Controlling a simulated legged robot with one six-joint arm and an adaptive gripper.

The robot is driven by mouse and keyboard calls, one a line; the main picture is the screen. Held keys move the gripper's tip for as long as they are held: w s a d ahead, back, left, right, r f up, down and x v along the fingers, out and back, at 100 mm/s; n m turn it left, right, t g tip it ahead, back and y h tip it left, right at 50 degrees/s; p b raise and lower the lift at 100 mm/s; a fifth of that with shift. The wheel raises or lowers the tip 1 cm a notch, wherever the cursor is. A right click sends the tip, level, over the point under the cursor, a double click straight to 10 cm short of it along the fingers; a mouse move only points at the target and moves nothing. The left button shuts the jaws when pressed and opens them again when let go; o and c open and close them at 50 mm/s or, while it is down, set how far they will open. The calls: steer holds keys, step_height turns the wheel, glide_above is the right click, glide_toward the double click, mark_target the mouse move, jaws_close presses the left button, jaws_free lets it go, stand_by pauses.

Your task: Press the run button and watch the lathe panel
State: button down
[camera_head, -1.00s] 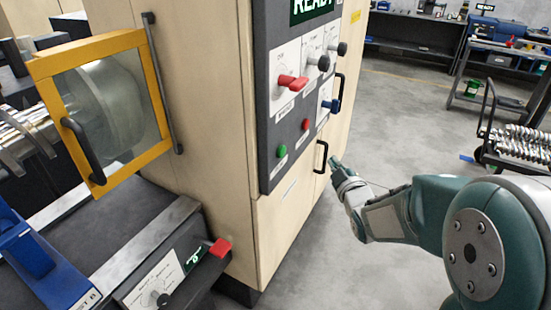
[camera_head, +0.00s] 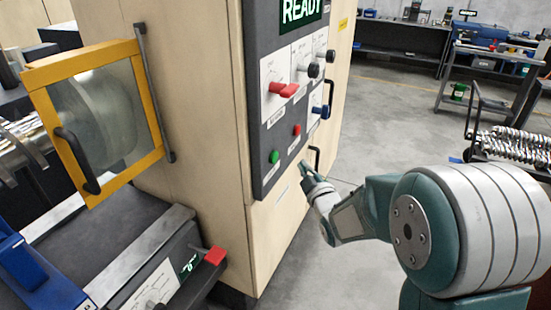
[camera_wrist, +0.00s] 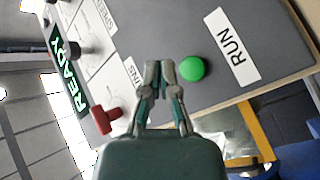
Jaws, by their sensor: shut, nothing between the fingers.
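The lathe panel (camera_head: 262,150) is a dark grey plate on the beige cabinet, with a lit green READY display (camera_head: 301,11) at its top. The green run button (camera_head: 274,157) sits low on the panel; in the wrist view the green button (camera_wrist: 191,69) is beside a white RUN label (camera_wrist: 232,46). My gripper (camera_head: 304,166) is just right of the button in the head view. In the wrist view my gripper (camera_wrist: 158,66) is shut and empty, its fingertips pointing at the panel a little left of the button. I cannot tell whether they touch the panel.
A red button (camera_head: 297,129) and red-handled (camera_head: 283,89), black and blue knobs are on the panel. The yellow-framed guard door (camera_head: 90,125) is at the left. A cart with metal parts (camera_head: 510,145) stands at the right. Grey floor between is clear.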

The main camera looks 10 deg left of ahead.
mark_target(274, 157)
steer(key=shift+w+a, duration=0.3)
steer(key=shift+a, duration=0.45)
steer(key=shift+w+a, duration=0.25)
steer(key=shift+a, duration=0.55)
steer(key=shift+w+a, duration=0.3)
steer(key=shift+a, duration=0.45)
steer(key=shift+w+a+r, duration=0.1)
steer(key=shift+a, duration=0.25)
